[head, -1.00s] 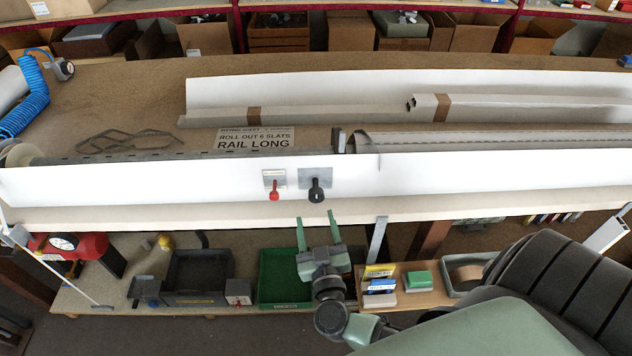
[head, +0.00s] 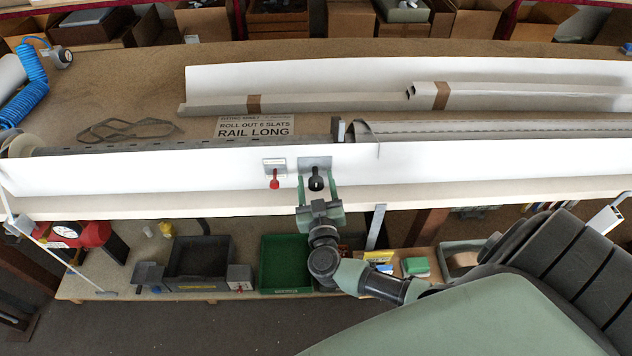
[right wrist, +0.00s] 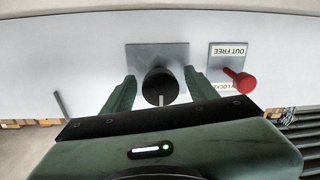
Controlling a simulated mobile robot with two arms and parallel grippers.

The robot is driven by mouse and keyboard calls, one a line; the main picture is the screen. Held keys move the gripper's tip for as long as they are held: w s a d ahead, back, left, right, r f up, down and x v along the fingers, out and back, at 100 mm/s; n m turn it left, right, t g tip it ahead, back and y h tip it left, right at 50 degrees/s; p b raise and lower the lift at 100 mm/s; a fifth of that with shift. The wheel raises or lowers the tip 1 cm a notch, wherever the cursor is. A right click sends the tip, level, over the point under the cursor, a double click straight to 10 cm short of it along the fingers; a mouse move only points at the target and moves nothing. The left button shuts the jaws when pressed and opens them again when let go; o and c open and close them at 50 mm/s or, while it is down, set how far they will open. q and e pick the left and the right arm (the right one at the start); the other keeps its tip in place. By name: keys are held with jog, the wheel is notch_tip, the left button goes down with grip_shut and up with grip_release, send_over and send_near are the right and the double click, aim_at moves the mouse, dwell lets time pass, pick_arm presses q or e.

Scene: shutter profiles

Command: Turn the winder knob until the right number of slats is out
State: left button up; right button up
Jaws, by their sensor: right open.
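The black winder knob (head: 316,180) sits on a grey plate on the white front panel. It also shows in the right wrist view (right wrist: 160,88), with a pale mark pointing down in that view. My right gripper (head: 317,186) is open, with one green finger on each side of the knob; I cannot tell whether they touch it. A red lever (head: 275,180) is on a labelled plate left of the knob, and in the right wrist view (right wrist: 240,80) it is beside the "OUT FREE" label. A sign (head: 254,127) reads "ROLL OUT 6 SLATS, RAIL LONG". My left gripper is out of view.
The slatted roll (head: 480,130) lies behind the panel at right. White profiles (head: 520,97) lie on the bench behind. A green tray (head: 285,264) and a dark tray (head: 200,262) are on the lower shelf. A grey bracket (head: 376,227) hangs below the bench edge.

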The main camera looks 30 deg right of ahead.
grip_shut()
jog(key=shift+m, duration=0.3)
jog(key=shift+m+p, duration=0.3)
jog(key=shift+m, duration=0.9)
jog(key=m, duration=0.2)
jog(key=shift+f+m, duration=0.1)
jog(key=shift+m, duration=0.3)
jog(key=m, duration=0.3)
jog(key=shift+m+h+b, duration=0.3)
jog(key=shift+m+b, duration=0.65)
jog(key=shift+m, duration=1.45)
